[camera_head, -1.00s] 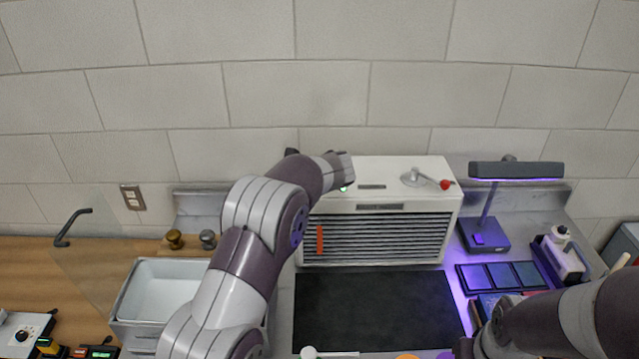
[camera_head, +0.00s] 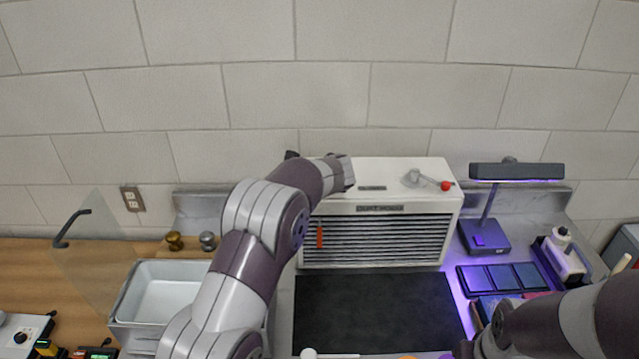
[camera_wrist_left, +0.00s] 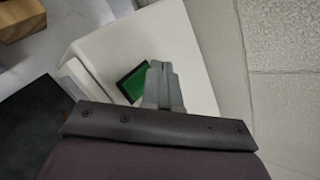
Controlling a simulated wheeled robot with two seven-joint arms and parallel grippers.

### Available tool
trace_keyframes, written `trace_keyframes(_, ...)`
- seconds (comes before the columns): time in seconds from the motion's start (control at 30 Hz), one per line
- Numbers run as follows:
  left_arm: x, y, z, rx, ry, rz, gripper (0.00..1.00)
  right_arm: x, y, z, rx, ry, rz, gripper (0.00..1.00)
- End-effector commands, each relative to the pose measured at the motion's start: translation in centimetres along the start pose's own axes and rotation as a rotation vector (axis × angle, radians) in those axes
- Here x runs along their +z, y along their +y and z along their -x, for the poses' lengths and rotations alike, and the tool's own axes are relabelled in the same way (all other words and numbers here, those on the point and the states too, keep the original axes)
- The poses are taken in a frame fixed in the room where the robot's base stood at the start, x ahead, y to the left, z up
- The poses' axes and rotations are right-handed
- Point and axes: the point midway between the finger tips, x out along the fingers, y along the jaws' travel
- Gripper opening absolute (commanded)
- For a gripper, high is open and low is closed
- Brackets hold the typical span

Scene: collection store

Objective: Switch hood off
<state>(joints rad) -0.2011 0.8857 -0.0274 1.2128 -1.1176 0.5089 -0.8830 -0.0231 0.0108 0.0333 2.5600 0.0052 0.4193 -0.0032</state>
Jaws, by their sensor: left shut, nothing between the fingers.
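The white dust hood (camera_head: 385,208) stands against the wall, with a dark slatted front, an orange strip and a name plate. A green rocker switch (camera_wrist_left: 133,83) in a dark frame is on its top surface in the left wrist view. My left gripper (camera_wrist_left: 158,66) is shut and empty, its fingertips right beside the switch's edge; I cannot tell whether they touch it. In the head view my left arm reaches over the hood's top left corner and hides the switch. My right arm comes in at lower right; its gripper is out of view.
A grey lever with a red knob (camera_head: 446,186) stands on the hood's top right. A dark mat (camera_head: 375,312) lies in front. A lamp (camera_head: 515,171) with violet light stands at right, a white tub (camera_head: 165,297) at left.

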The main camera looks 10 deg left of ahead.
Motion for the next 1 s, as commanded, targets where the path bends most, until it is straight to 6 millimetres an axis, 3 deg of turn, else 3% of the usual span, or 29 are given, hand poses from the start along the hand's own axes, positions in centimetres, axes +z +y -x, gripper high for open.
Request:
trace_keyframes(0.77,0.8,-0.8,1.1,0.0,0.0,0.0,0.0,-0.1,0.0,1.1,0.0,0.0,0.0,0.43)
trace_keyframes(1.0,1.8,-1.8,2.4,0.0,0.0,0.0,0.0,-0.3,0.0,2.6,0.0,0.0,0.0,0.43)
